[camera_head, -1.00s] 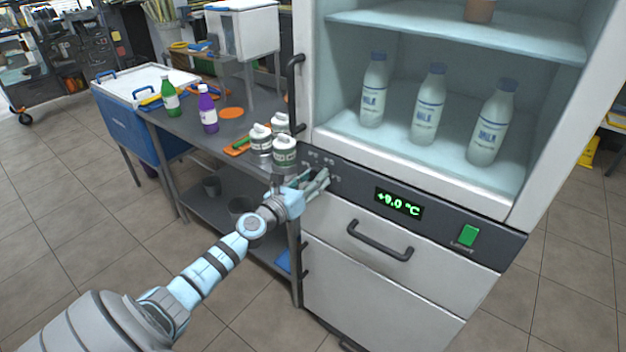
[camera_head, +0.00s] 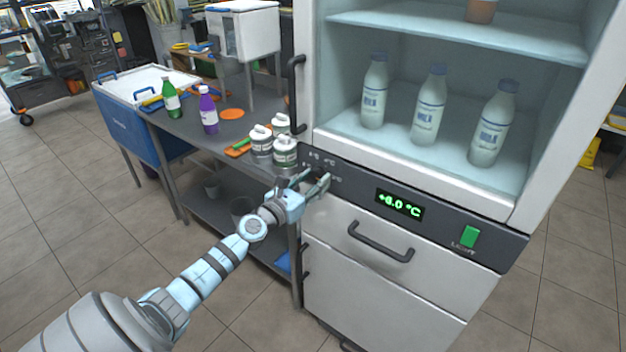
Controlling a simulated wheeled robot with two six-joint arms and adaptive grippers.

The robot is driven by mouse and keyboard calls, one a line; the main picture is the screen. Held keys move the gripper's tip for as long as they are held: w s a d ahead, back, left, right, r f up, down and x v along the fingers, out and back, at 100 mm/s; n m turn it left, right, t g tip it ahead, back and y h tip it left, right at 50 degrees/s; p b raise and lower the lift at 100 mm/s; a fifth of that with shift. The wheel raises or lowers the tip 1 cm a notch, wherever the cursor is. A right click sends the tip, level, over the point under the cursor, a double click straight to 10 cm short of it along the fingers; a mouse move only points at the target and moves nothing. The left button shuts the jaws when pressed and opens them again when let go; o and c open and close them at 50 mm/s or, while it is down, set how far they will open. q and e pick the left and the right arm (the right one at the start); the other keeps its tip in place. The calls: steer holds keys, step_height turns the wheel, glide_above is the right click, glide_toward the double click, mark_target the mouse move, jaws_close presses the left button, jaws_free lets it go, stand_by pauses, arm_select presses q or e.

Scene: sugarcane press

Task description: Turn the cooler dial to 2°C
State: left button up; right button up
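The cooler (camera_head: 470,228) stands at the right with a dark control panel. Its green display (camera_head: 399,204) reads about +6.0 or +8.0 °C; the first digit is hard to make out. My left gripper (camera_head: 321,182) is at the left end of this panel, with its fingers around the dial's place below the small printed °C marks (camera_head: 322,157). The dial itself is mostly hidden by the fingers, which look closed on it. My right gripper is not in view.
A green light switch (camera_head: 469,236) is at the panel's right, and a drawer handle (camera_head: 380,242) is below. Milk bottles (camera_head: 428,108) stand inside the cooler. White jars (camera_head: 285,152) on the metal table (camera_head: 190,135) stand close to my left gripper.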

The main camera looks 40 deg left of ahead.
arm_select(q)
steer(key=shift+o, duration=0.6)
steer(key=shift+r, duration=0.1)
steer(key=s, duration=1.2)
steer(key=shift+d, duration=0.1)
